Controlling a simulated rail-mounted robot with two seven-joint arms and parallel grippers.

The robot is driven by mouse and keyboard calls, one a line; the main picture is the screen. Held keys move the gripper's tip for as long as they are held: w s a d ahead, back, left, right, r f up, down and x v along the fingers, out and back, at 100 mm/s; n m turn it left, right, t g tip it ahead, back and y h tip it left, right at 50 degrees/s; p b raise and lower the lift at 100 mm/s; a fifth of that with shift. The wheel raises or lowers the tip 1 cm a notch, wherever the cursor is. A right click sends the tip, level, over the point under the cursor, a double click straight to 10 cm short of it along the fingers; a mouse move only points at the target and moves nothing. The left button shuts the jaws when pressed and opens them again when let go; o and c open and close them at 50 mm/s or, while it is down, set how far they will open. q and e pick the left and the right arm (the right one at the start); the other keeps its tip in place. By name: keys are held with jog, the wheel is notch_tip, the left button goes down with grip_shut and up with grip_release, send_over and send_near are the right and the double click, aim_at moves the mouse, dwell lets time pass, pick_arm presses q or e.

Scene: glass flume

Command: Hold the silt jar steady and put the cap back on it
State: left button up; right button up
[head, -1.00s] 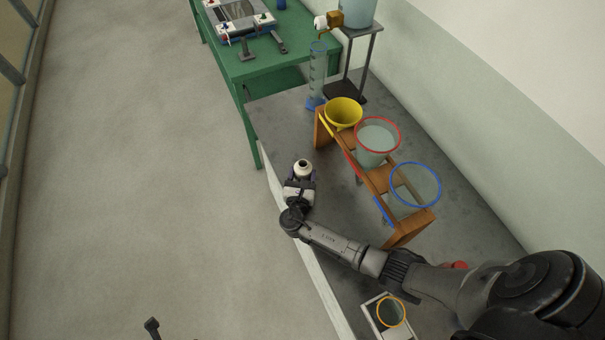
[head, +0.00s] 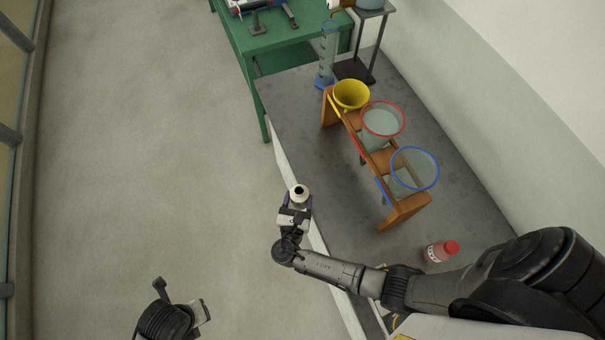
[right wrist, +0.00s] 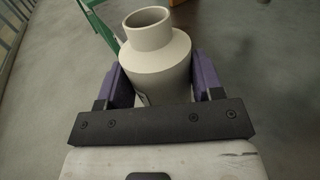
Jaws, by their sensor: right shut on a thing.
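The silt jar (head: 299,198) is a pale, wide-bodied jar with a narrower open neck and no cap on it. My right gripper (head: 295,212) is shut on its body. In the right wrist view the jar (right wrist: 152,62) stands between the two purple finger pads, mouth up, with floor behind it. In the head view it appears over the front edge of the grey bench. Part of my left arm shows at the bottom left over the floor; whether its jaws are open cannot be made out. I cannot make out the jar's cap in any view.
A wooden rack (head: 407,211) with yellow, red-rimmed and blue-rimmed vessels stands on the grey bench (head: 300,112). A red-capped bottle (head: 440,251) stands near my right arm. A measuring cylinder (head: 327,55) and a green table (head: 265,52) are farther back. The floor at left is clear.

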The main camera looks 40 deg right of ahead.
pick_arm(q)
jog(key=shift+r+p, duration=0.3)
jog(key=shift+r, duration=0.15)
pick_arm(e)
jog(key=v, duration=1.5)
jog(key=shift+w, duration=0.1)
jog(key=o, duration=0.4)
jog(key=c, duration=0.7)
